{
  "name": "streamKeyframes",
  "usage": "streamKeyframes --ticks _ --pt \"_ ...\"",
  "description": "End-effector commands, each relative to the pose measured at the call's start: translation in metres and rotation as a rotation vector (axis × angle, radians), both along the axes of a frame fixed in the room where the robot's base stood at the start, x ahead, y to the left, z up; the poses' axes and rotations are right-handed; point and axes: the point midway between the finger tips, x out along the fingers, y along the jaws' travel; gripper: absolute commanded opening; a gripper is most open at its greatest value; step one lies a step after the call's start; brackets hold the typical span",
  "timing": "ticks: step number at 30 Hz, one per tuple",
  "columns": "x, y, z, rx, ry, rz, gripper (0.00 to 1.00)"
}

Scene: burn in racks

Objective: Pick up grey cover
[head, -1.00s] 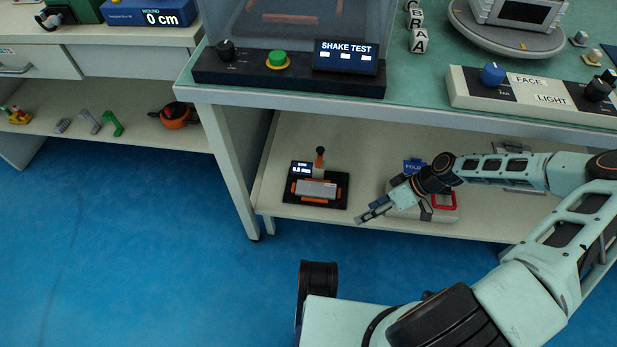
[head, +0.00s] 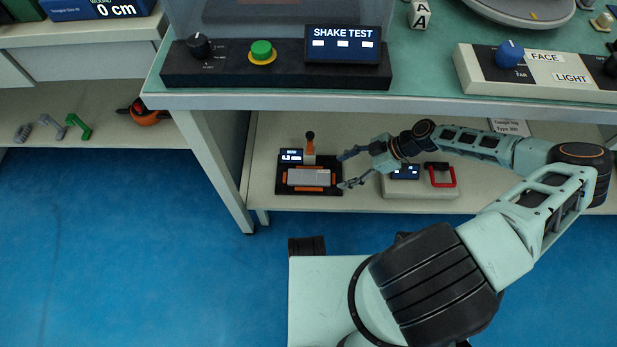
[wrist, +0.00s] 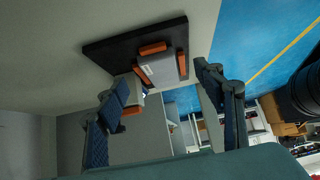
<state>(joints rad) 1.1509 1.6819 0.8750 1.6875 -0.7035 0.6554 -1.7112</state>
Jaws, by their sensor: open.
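The grey cover (head: 308,178) is a flat grey block seated between orange clips on a black fixture (head: 333,189) on the lower shelf. In the wrist view the grey cover (wrist: 160,68) lies ahead, beyond the gap between my fingers. My gripper (head: 342,170) is open and empty, just right of the fixture, with its fingers pointing left toward it. In the wrist view my gripper (wrist: 163,85) has its two fingers spread wide apart.
A grey device (head: 420,188) with a red handle sits on the shelf beneath my wrist. The worktop above carries the shake test panel (head: 343,60) and a white control box (head: 470,75). A table leg (head: 218,170) stands left of the fixture.

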Motion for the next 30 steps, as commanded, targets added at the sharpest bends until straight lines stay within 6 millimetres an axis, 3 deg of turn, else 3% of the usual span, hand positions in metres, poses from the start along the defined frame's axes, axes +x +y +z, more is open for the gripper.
streamKeyframes --ticks 15,22,30 --pt "0.005 0.042 -0.043 0.0 0.001 -0.001 0.62" --pt "0.005 0.043 -0.043 -0.001 0.001 -0.003 0.62" --pt "0.005 0.043 -0.043 -0.001 0.002 -0.002 0.34"
